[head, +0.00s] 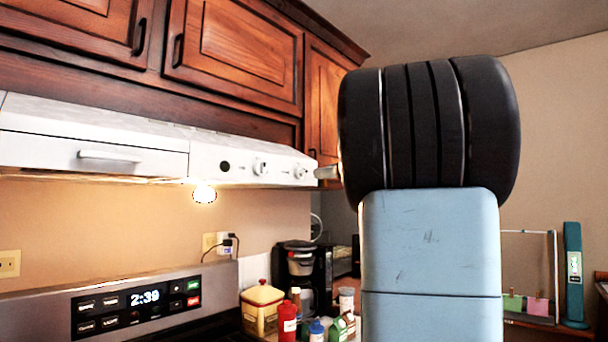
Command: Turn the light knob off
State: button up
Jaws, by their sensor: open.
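The white range hood (95,128) hangs under the cabinets at the left. Its front panel has a dark round spot (225,166), a middle white knob (260,166) and a right white knob (299,171). No readable label shows which one is the light knob. The hood lamp (204,193) is lit below. My gripper (325,173) shows only as a small pale tip beside the right knob; the rest is hidden behind my arm. It is open. I cannot tell whether the tip touches the knob.
Wooden cabinets (240,45) sit right above the hood. Below are the stove panel (140,302), a coffee maker (301,268), a yellow canister (262,306), a red bottle (287,322) and other small bottles.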

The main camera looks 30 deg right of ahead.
aim_at(304, 175)
jog(key=x, duration=0.9)
jog(key=shift+c, duration=0.3)
jog(key=c, duration=1)
jog(key=shift+o, duration=0.2)
jog(key=shift+n, duration=0.4)
jog(key=n, duration=0.5)
jog(key=shift+a+f+n, duration=0.15)
jog(key=shift+n, duration=0.15)
jog(key=n, duration=0.5)
jog(key=shift+f, duration=0.25)
jog(key=shift+n, duration=0.4)
